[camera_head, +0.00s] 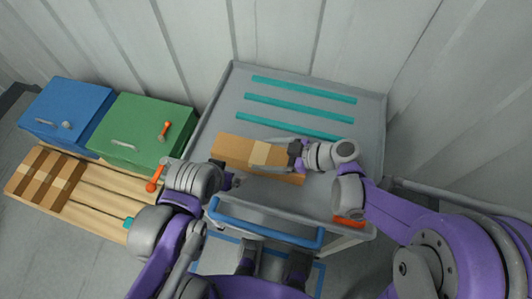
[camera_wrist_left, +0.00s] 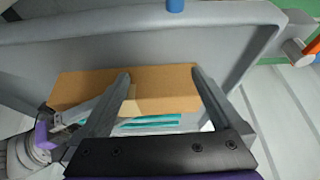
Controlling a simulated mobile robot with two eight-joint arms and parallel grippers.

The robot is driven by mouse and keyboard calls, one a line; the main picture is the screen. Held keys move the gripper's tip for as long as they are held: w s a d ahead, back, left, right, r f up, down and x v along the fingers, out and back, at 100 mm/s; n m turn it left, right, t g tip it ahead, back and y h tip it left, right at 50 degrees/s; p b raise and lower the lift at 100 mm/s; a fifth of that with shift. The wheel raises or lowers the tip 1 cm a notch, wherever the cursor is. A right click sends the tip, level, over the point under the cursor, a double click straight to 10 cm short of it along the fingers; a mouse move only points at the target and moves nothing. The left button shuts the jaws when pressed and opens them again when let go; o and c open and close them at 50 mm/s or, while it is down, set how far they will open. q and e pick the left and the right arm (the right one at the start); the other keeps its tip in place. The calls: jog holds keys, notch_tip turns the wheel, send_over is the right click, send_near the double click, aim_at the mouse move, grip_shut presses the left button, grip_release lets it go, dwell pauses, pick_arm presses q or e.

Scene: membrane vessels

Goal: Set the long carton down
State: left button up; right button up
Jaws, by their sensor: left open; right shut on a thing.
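The long carton (camera_head: 232,149) is a brown box with a paler band, over the grey cart tray (camera_head: 225,112). My right gripper (camera_head: 273,153) is shut on it near its right half. The carton lies level across the tray's front part; I cannot tell whether it touches the tray floor. My left gripper (camera_head: 226,174) is open by the carton's left end, near the tray's front edge. In the left wrist view the carton (camera_wrist_left: 165,78) shows beyond the open left fingers (camera_wrist_left: 162,80), with the right gripper at its left end there.
Teal strips (camera_head: 300,104) lie on the tray behind the carton. A blue handle bar (camera_head: 265,226) runs along the cart's front. At left, a green box (camera_head: 140,130), a blue box (camera_head: 68,110) and several small cartons (camera_head: 45,178) stand on a slatted wooden pallet. A corrugated wall closes the back.

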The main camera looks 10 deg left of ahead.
jog(key=o, duration=1.4)
jog(key=shift+o, duration=0.2)
jog(key=shift+d, duration=0.1)
jog(key=v, duration=1.2)
jog(key=shift+p, duration=0.4)
